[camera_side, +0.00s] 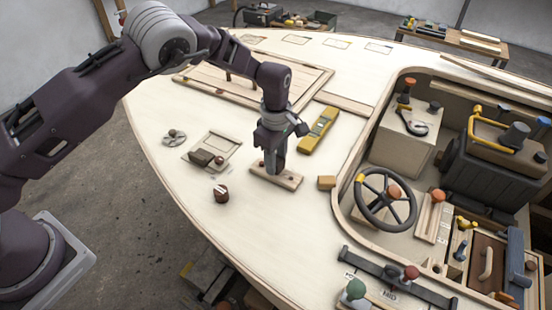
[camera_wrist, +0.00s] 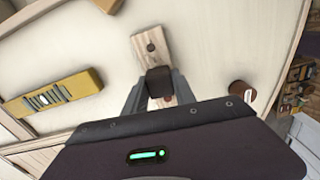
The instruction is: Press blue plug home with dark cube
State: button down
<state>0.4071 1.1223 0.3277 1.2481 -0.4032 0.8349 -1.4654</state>
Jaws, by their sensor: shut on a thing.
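My gripper (camera_side: 275,170) points down over a small wooden strip (camera_side: 291,182) on the pale deck. In the wrist view my gripper (camera_wrist: 160,92) is shut on a dark cube (camera_wrist: 160,78), which sits between the two fingers. The cube is over the lower part of the strip (camera_wrist: 150,36); I cannot tell whether it touches. A dark round hole or peg top (camera_wrist: 151,47) shows on the strip's bare end. No blue plug can be made out; the gripper and cube hide part of the strip.
A yellow level (camera_side: 319,130) lies behind the strip. A brown knob (camera_side: 222,196) stands to the left, and a small wooden block (camera_side: 327,183) to the right. The cockpit opening with a steering wheel (camera_side: 386,200) is further right. Bare deck lies in front.

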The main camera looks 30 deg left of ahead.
jog(key=shift+f, duration=0.65)
dwell(0.6)
jog(key=shift+r, duration=0.1)
jog(key=shift+r, duration=2.2)
